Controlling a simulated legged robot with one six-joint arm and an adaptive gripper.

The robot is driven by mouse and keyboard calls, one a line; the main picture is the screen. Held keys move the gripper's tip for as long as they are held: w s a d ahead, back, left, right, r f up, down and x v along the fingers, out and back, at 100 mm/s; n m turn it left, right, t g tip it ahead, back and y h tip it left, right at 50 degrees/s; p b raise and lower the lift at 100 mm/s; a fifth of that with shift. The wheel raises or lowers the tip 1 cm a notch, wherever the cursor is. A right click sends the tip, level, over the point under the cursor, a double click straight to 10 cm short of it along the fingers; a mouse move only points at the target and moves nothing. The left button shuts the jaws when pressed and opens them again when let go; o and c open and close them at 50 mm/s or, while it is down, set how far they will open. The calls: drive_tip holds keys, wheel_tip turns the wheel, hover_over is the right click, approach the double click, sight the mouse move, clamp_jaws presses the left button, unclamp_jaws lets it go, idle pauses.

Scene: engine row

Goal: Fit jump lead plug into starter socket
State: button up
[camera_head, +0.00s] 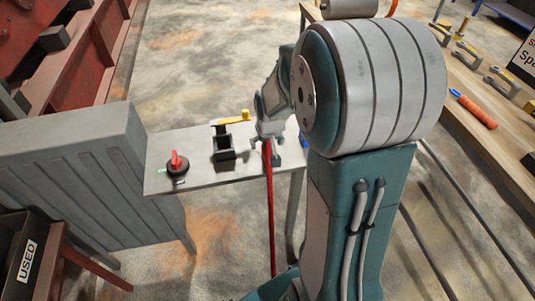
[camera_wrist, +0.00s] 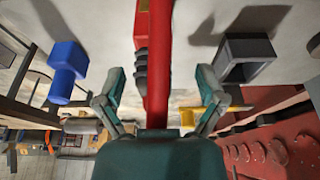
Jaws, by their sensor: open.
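The jump lead plug (camera_wrist: 140,58) is red with a black ribbed sleeve; it shows at the top middle of the wrist view. In the head view its red lead (camera_head: 269,200) hangs over the bench's front edge; the plug is mostly hidden by my gripper. My gripper (camera_wrist: 161,78) is open, with one finger on each side of the red lead, neither visibly touching it. In the head view my gripper (camera_head: 270,118) is low over the bench. A dark square open-topped box (camera_head: 224,152), seemingly the starter socket, stands left of it, and shows at upper right in the wrist view (camera_wrist: 247,60).
The grey bench (camera_head: 200,178) also carries a red rotary switch (camera_head: 176,163) at left and a yellow-handled piece (camera_head: 232,119) behind the box. A blue part (camera_wrist: 66,66) stands on the other side of the lead. A grey ribbed cabinet (camera_head: 75,165) flanks the bench's left.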

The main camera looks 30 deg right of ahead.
drive_tip(key=x, duration=0.3)
drive_tip(key=shift+d+f, duration=0.25)
clamp_jaws()
drive_tip(key=shift+r, duration=0.15)
